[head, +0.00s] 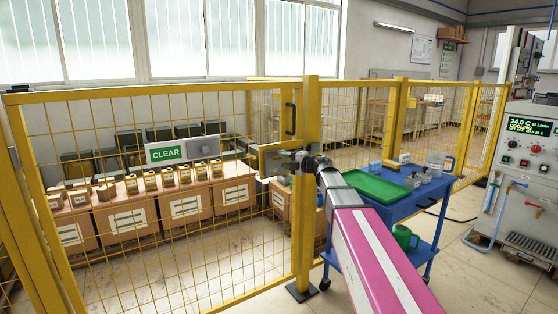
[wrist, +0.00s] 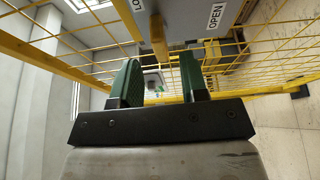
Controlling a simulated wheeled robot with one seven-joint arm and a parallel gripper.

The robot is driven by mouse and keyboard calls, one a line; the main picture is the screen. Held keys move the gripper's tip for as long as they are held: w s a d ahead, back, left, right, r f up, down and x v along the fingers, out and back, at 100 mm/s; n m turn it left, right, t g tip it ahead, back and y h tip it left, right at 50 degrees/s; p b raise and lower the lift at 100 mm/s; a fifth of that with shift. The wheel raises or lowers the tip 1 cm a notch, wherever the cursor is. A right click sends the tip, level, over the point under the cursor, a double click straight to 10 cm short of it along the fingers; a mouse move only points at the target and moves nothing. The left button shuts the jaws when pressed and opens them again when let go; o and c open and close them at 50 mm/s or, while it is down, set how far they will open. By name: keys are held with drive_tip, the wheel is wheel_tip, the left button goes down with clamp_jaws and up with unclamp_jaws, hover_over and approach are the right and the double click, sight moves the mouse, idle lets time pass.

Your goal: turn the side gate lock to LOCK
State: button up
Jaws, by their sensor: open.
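The side gate lock shows in the wrist view as a grey plate (wrist: 185,22) with a label reading "OPEN" at right and a partly cut-off label starting "LO" at left. A yellow lever (wrist: 158,42) stands out from the plate between the two labels. My gripper (wrist: 160,72) is open, with one green finger on each side of the lever's line. Whether the fingers touch the lever I cannot tell. In the head view my gripper (head: 283,160) is at the gate post, beside the yellow-edged lock housing (head: 264,164), partly hidden by my wrist.
The yellow mesh gate (head: 120,220) and its post (head: 303,230) stand close to my arm. A black handle (head: 290,119) is above the lock. A blue cart (head: 405,208) with a green tray (head: 368,188) stands right, before a control cabinet (head: 528,165). A "CLEAR" sign (head: 166,154) hangs left.

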drive_tip(key=v, duration=0.6)
drive_tip(key=w+d+f+m+t+h, duration=0.2)
drive_tip(key=d+f+m+t+h, duration=0.55)
drive_tip(key=m, duration=0.55)
drive_tip(key=s+d+f+m+g+h, duration=0.4)
drive_tip(key=s+d+f+m+h, duration=0.2)
drive_tip(key=d+f+m+h, duration=0.5)
drive_tip(key=s+a+f+m+g+y, duration=0.1)
drive_tip(key=s+a+f+m+g, duration=0.1)
drive_tip(key=s+f+g, duration=0.4)
drive_tip(key=s+a+f+m+g+y, duration=0.2)
drive_tip(key=s+f+g, duration=0.5)
drive_tip(key=s+f, duration=0.6)
drive_tip(key=s+m, duration=0.1)
drive_tip(key=s, duration=0.4)
drive_tip(key=shift+f, duration=0.15)
